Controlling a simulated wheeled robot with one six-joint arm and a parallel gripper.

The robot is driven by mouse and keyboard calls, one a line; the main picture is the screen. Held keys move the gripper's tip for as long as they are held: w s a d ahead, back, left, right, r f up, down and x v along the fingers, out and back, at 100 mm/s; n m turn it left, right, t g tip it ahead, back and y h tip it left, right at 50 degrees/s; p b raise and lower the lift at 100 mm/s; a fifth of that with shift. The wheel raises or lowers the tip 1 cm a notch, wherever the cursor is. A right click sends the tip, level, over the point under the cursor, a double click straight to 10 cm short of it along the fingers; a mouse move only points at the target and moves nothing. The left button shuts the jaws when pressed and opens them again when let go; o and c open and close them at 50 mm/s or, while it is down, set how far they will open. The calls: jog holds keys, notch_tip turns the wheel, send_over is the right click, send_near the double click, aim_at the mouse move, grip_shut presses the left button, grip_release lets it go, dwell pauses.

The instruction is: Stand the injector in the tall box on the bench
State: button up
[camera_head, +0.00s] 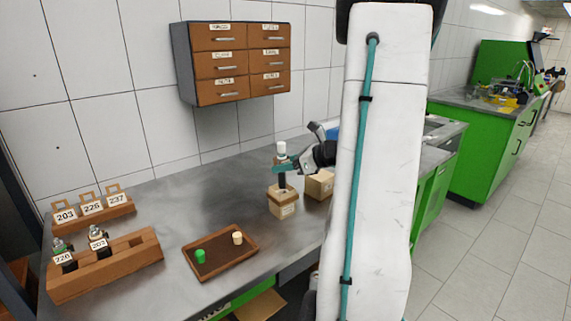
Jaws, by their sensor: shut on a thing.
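My gripper (284,164) is shut on the injector, above the steel bench. The injector (282,181) is upright, with a white top (282,147) above the jaws and a dark body below them. Its lower end meets the top opening of a tan cardboard box (283,207), which looks like the tall box. I cannot tell how deep the tip is inside, as the box wall hides it. The box stands upright on the bench and has a small label on its front.
A second cardboard box (320,185) stands close behind to the right. A brown tray (217,269) holds a green cap and a cream cap. A wooden rack (128,262) holds two injectors at left, with number tags (92,208) behind. A drawer cabinet (235,62) hangs above.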

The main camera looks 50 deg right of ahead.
aim_at(285, 178)
jog(key=shift+f, duration=0.25)
jog(key=shift+f, duration=0.35)
jog(key=shift+f, duration=0.4)
jog(key=shift+f, duration=0.3)
jog(key=shift+f, duration=0.3)
dwell(0.5)
jog(key=shift+f, duration=0.35)
jog(key=shift+f, duration=0.4)
dwell(0.3)
jog(key=o, duration=1.9)
